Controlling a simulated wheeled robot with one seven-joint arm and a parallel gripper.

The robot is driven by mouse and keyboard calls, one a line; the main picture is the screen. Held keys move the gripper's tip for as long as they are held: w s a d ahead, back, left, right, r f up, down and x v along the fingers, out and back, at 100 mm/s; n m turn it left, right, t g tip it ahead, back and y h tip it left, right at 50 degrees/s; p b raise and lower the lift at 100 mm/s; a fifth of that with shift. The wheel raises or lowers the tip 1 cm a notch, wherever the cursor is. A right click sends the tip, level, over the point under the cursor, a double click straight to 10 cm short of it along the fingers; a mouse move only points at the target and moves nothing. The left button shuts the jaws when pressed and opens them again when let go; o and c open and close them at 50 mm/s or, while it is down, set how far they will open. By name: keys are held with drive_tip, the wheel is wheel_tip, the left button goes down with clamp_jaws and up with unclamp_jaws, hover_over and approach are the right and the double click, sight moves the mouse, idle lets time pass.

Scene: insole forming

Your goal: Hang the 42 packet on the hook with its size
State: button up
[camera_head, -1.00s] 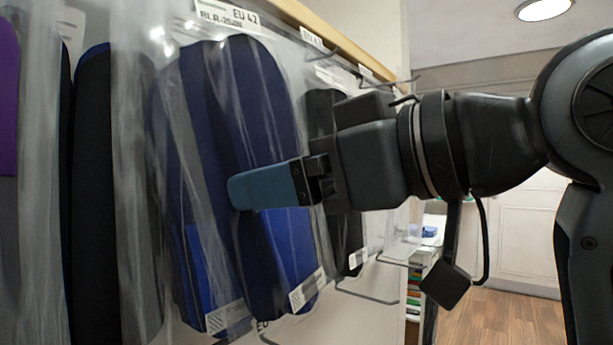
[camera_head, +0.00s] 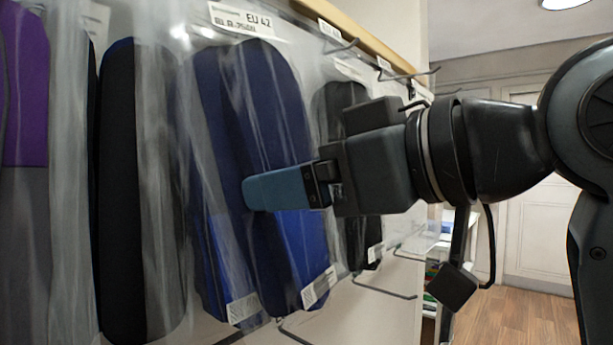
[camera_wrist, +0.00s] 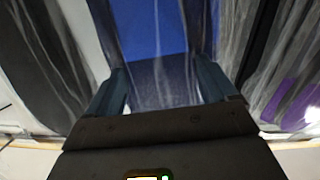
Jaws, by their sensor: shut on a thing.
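A clear packet of blue insoles (camera_head: 275,130) hangs on the rack in the head view, with a tag above it reading EU 42 (camera_head: 240,19). My gripper (camera_head: 262,190) lies across the front of the blue packet, its blue-grey finger against the film. In the wrist view the blue packet (camera_wrist: 150,30) fills the space between the two fingers of my gripper (camera_wrist: 165,88), which is shut on it. The hook at the top of the packet is hidden. I cannot tell if the packet is on a hook.
Packets with black insoles hang left (camera_head: 120,190) and right (camera_head: 345,110) of the blue packet, close beside it. A purple and grey packet (camera_head: 25,90) is at the far left. Bare wire hooks (camera_head: 385,292) stick out at right. A white door (camera_head: 535,235) and open floor lie beyond.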

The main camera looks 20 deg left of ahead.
drive_tip(key=shift+f, duration=0.1)
idle(0.3)
drive_tip(key=o, duration=0.9)
